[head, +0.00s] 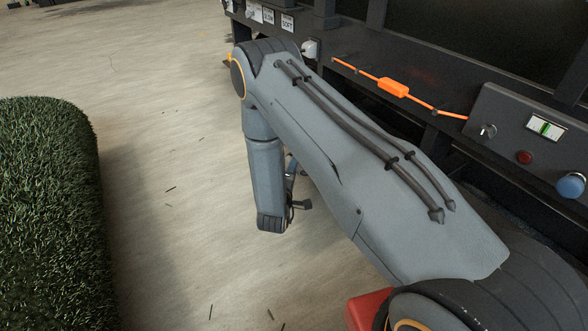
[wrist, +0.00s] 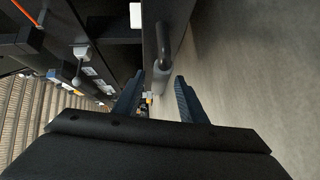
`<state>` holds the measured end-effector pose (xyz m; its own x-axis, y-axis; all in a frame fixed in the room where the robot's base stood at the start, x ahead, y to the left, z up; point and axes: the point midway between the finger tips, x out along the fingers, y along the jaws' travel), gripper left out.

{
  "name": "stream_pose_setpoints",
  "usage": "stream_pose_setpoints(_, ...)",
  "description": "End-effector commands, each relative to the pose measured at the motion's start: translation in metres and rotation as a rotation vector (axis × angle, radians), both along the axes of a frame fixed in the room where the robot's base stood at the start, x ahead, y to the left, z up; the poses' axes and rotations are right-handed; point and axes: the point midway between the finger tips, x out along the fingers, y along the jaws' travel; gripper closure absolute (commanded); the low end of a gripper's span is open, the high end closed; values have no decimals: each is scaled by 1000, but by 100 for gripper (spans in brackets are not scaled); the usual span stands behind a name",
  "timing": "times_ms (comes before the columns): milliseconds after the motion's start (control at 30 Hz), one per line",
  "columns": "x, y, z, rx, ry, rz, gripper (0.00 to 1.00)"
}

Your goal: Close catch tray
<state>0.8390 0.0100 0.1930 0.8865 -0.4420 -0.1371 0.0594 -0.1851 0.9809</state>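In the wrist view, a dark panel (wrist: 180,12) with a dark rounded bar handle (wrist: 164,45) stands ahead of my gripper. It looks like the catch tray's front, but I cannot tell how far out it is. My gripper (wrist: 158,88) has its two blue fingers apart, with nothing seen between them. The handle's lower end appears beyond the gap between the fingertips; contact cannot be made out. In the head view, my gripper is mostly hidden behind my arm, and the tray cannot be made out.
The dark machine (head: 430,42) runs along the right, with an orange cord (head: 393,87), a red button (head: 525,157) and a blue knob (head: 571,185). A red object (head: 366,309) shows below my arm. Pale floor between is mostly clear.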

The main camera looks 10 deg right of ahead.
Motion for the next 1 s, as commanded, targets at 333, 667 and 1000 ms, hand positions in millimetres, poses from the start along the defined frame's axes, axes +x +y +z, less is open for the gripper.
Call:
stream_pose_setpoints(333, 20, -10, -3, 0, 1, 0, 62)
stream_pose_setpoints(667, 20, -10, -3, 1, 1, 1, 87)
stream_pose_setpoints(1000, 20, -9, -3, 1, 1, 3, 100)
